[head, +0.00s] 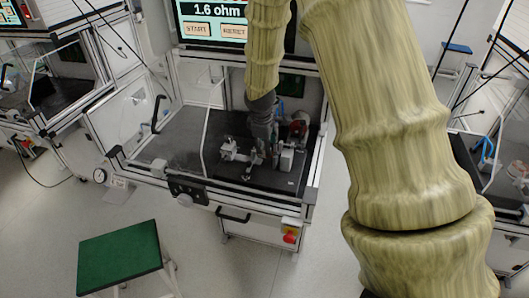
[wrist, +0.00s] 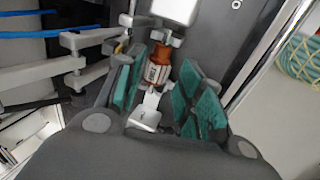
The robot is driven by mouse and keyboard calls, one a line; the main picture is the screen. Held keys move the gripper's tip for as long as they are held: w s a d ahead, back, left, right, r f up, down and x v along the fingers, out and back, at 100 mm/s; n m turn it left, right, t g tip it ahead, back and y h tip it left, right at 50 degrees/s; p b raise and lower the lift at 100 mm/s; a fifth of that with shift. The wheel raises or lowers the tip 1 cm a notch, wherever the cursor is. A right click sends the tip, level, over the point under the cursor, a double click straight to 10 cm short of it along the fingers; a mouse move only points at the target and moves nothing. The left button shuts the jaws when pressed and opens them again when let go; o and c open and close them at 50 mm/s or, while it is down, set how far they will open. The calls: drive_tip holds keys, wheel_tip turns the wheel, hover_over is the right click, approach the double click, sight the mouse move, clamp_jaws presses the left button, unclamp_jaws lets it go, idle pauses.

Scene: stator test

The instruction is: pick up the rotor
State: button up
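The rotor (wrist: 157,72), a copper-orange cylinder with pale markings, shows in the wrist view between and just beyond my fingertips. It seems to rest on a light metal holder (wrist: 146,112). My gripper (wrist: 163,64) is open, with a teal-padded finger on each side of the rotor and a visible gap at the right. I cannot tell whether the left finger touches it. In the head view my gripper (head: 262,158) points down over the dark bench top among grey fixtures, and it hides the rotor or makes it hard to make out.
Grey fixture arms (wrist: 88,60) stand close to my left finger in the wrist view. A reddish round part (head: 299,128) sits behind at the right on the bench (head: 190,150). A frame surrounds the bench, and a green-topped stool (head: 120,255) stands in front. The bench's left side is clear.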

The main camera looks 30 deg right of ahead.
drive_tip(key=shift+w+p+x, duration=0.1)
drive_tip(key=shift+p+x, duration=0.5)
drive_tip(key=shift+x, duration=0.75)
drive_tip(key=shift+w+p+x, duration=0.15)
drive_tip(key=shift+p+x, duration=0.45)
drive_tip(key=shift+x, duration=0.8)
drive_tip(key=shift+a, duration=0.1)
clamp_jaws()
